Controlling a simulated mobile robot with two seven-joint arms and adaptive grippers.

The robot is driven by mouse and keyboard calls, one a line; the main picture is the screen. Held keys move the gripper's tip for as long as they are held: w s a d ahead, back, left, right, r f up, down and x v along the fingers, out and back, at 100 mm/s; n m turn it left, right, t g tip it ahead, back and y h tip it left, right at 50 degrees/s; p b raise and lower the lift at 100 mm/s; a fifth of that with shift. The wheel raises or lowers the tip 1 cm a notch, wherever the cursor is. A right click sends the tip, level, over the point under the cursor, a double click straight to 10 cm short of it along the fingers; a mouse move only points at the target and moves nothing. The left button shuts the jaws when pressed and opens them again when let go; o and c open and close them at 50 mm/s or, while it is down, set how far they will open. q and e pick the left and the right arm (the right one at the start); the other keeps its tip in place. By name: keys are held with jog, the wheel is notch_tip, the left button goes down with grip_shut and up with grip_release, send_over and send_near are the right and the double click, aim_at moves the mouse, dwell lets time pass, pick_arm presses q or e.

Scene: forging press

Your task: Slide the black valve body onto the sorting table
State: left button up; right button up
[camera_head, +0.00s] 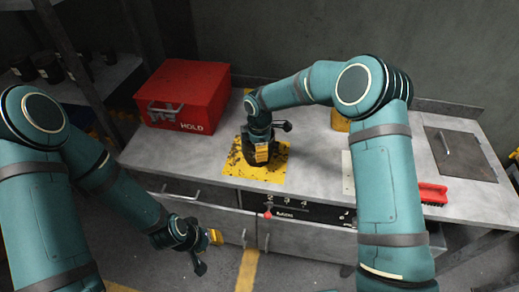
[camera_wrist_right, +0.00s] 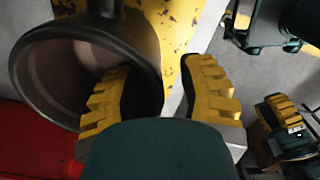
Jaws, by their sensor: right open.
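The black valve body (camera_head: 247,152) stands on a worn yellow patch (camera_head: 275,175) of the grey counter (camera_head: 310,160), largely hidden by my right gripper (camera_head: 262,152). In the right wrist view the valve body (camera_wrist_right: 35,75) shows a round, open bore facing the camera. My right gripper (camera_wrist_right: 165,95) is open there, with one yellow finger at the bore's mouth and the other outside its wall. I cannot tell whether either finger touches. My left gripper (camera_head: 213,238) hangs low in front of the drawers, clear of the valve body; its opening is unclear. I cannot pick out a separate sorting table.
A red box marked HOLD (camera_head: 185,98) stands left of the yellow patch. A yellow object (camera_head: 340,121) is behind my right arm. A red brush (camera_head: 432,194) and a dark hatch (camera_head: 460,155) are to the right. A shelf with dark pots (camera_head: 48,67) is at far left.

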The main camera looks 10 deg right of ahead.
notch_tip(320, 180, up, 12)
jog(key=shift+r, duration=0.1)
dwell(0.5)
dwell(0.5)
